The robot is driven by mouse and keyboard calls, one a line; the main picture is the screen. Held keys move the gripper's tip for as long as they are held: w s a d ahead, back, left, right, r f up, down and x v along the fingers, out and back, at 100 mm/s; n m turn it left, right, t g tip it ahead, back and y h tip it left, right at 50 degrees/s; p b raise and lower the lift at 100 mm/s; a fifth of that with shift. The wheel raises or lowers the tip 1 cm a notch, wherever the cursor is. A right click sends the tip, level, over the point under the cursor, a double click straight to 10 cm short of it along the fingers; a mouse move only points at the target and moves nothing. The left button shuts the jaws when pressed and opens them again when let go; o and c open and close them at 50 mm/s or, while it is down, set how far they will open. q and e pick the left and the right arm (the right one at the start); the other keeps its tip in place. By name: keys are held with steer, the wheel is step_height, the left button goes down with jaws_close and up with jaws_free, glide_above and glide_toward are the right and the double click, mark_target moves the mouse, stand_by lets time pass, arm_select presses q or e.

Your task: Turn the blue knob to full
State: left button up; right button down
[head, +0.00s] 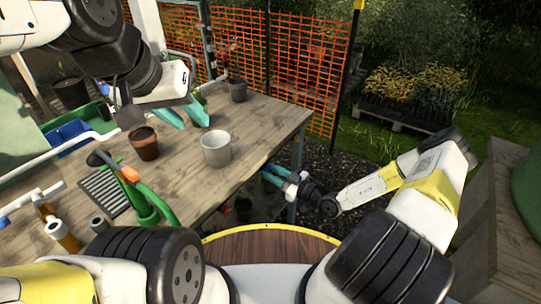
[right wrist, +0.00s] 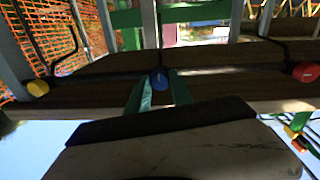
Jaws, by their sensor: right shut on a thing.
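The blue knob (right wrist: 159,79) shows in the right wrist view, between the fingertips of my right gripper (right wrist: 161,88). My right gripper is shut on it. In the head view my right gripper (head: 277,176) reaches in at the table's right edge, below the top, and the knob is hidden there. How far the knob is turned cannot be told. My left gripper (head: 184,114) is open and empty above the table, behind the brown and white pots.
A yellow knob (right wrist: 38,88) and a red knob (right wrist: 305,72) sit left and right of the blue one. A brown pot (head: 144,143), a white pot (head: 216,149) and a grey pot (head: 238,90) stand on the wooden table (head: 270,120). Orange mesh fencing (head: 300,60) stands behind.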

steer(key=c, duration=1.1)
jaws_free()
steer(key=shift+d, duration=0.1)
steer(key=shift+c, duration=0.2)
steer(key=v, duration=0.7)
steer(key=shift+s+d, duration=0.25)
steer(key=shift+d, duration=0.05)
